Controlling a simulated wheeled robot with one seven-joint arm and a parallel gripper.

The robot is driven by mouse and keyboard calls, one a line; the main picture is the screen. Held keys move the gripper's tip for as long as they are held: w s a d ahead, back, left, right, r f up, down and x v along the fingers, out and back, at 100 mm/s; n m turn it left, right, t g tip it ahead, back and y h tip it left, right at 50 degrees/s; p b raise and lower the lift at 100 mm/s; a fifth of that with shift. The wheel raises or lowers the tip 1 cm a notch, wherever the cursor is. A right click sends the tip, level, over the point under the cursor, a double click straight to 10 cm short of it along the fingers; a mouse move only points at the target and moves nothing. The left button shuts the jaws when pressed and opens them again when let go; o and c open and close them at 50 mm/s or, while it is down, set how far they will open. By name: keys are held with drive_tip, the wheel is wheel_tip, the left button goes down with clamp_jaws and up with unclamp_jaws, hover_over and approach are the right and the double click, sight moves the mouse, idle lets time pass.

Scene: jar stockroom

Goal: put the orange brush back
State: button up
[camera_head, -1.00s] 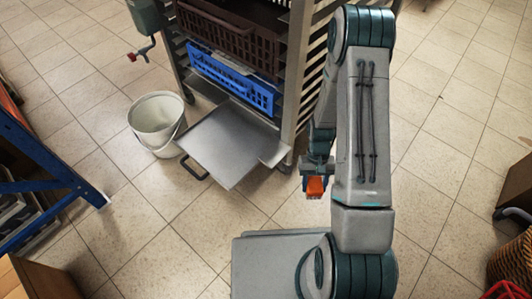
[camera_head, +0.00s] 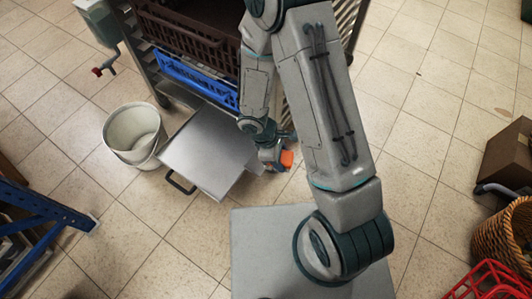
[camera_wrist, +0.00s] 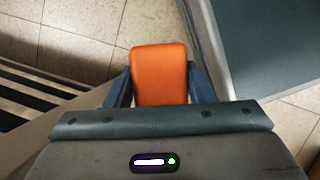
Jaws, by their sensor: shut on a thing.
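The orange brush (camera_head: 287,158) shows as a small orange block at the end of my arm in the head view. In the wrist view the orange brush (camera_wrist: 160,75) fills the space between the two dark blue fingers. My gripper (camera_wrist: 160,88) is shut on it.
A rack (camera_head: 143,60) holds a brown crate (camera_head: 190,38) and a blue crate (camera_head: 195,80). A white bucket (camera_head: 133,136) stands left of the tray. A blue frame (camera_head: 40,205) is at the left; a wicker basket (camera_head: 505,232) and red basket (camera_head: 490,285) are at the right. Tiled floor is clear between.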

drive_tip(key=w+a+f+b, duration=0.1)
drive_tip(key=w+a+f, duration=0.1)
drive_tip(key=w, duration=0.1)
drive_tip(key=w+a+f+b, duration=0.1)
drive_tip(key=w+a+f, duration=0.2)
drive_tip(key=shift+w+a+f, duration=0.1)
drive_tip(key=shift+a, duration=0.2)
drive_tip(key=shift+f+b, duration=1.05)
drive_tip(key=shift+f, duration=0.85)
drive_tip(key=shift+f, duration=0.15)
drive_tip(key=o, duration=1)
drive_tip(key=p+v, duration=0.5)
drive_tip(key=v, duration=0.7)
